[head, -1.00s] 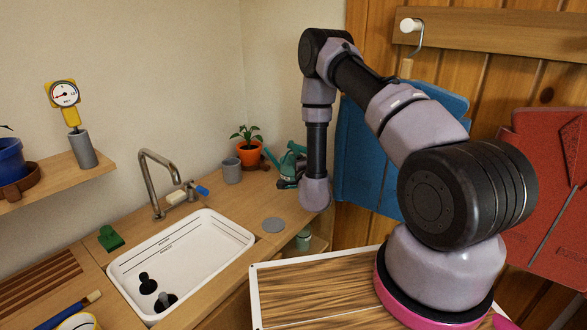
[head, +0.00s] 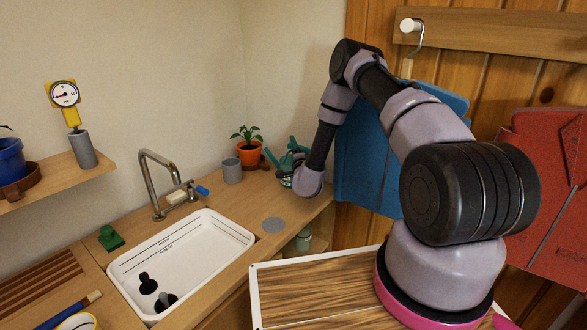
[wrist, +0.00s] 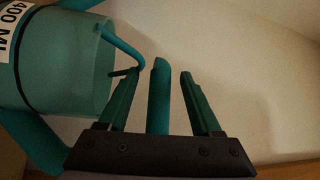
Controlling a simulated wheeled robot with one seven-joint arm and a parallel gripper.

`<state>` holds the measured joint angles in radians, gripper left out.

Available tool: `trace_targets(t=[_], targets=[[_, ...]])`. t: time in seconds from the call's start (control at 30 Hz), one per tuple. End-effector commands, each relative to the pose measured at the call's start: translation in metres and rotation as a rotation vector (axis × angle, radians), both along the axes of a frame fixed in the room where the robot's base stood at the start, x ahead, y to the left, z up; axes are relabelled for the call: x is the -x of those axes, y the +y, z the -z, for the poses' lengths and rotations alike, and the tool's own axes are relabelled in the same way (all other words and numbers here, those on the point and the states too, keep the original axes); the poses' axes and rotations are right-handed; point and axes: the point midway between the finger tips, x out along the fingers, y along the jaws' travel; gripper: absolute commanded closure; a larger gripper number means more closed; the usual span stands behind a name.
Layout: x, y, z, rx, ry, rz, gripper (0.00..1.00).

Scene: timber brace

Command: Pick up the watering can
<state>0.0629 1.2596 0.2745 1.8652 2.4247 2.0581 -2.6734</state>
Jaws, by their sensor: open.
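The watering can (head: 284,165) is teal and stands at the far right end of the wooden counter, partly hidden behind my wrist in the head view. In the wrist view, its translucent body (wrist: 75,65) fills the upper left, with a dark band and a label reading "400 ML". My gripper (wrist: 160,74) is open. An upright teal bar of the can, seemingly its handle, shows between the two fingers. I cannot tell whether either finger touches it.
An orange pot with a plant (head: 249,153) and a grey cup (head: 232,171) stand left of the can. A grey disc (head: 273,225) lies on the counter in front. The white sink (head: 195,250) is further left. A blue cloth item (head: 362,160) hangs close to my arm on the right.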

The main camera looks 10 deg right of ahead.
Motion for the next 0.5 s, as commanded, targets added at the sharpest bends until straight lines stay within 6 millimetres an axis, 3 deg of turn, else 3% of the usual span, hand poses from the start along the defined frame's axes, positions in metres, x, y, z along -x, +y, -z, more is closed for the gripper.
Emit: trace_targets(t=[0.27,0.43,0.5], targets=[[-0.0043,-0.0003,-0.0006,0.000,0.000,0.000,0.34],[-0.0041,-0.0002,-0.0007,0.000,0.000,0.000,0.96],[-0.0040,-0.0002,-0.0007,0.000,0.000,0.000,1.00]])
